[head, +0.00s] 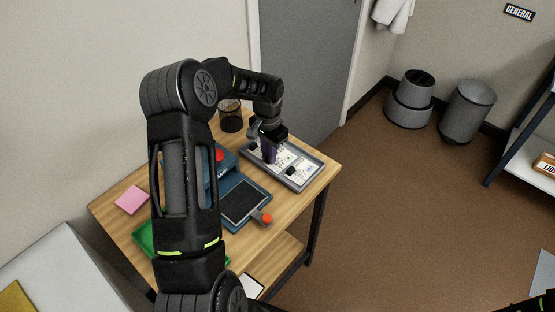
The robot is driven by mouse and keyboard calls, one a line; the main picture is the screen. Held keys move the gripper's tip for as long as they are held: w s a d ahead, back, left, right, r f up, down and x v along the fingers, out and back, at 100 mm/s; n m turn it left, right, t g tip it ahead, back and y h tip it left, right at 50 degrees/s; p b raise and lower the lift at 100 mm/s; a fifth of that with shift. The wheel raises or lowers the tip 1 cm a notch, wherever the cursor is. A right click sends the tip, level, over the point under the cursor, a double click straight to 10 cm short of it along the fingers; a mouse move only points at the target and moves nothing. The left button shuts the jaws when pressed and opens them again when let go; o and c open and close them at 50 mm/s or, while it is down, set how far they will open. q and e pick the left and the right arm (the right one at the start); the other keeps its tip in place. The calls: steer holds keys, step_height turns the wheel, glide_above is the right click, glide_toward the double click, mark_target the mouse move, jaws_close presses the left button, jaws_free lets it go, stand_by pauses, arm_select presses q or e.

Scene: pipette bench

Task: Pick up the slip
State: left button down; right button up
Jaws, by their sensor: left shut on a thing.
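My left gripper (268,153) reaches down over the grey tray (318,163) at the table's right back end. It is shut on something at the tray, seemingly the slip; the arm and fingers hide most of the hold. White printed paper (285,162) with small coloured marks lies in the tray under and beside the fingers. I cannot tell where the held slip's edges end against it. My right gripper is not in view; only a dark piece of my right arm shows at the bottom right corner.
A black mesh cup (231,119) stands behind. A pink note pad (131,200) and a green item (143,237) lie to the left.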

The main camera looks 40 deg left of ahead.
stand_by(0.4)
arm_select(q)
steer(key=shift+r, duration=0.55)
step_height(320, 180, up, 9)
steer(key=b, duration=0.2)
steer(key=shift+d+f, duration=0.1)
stand_by(0.4)
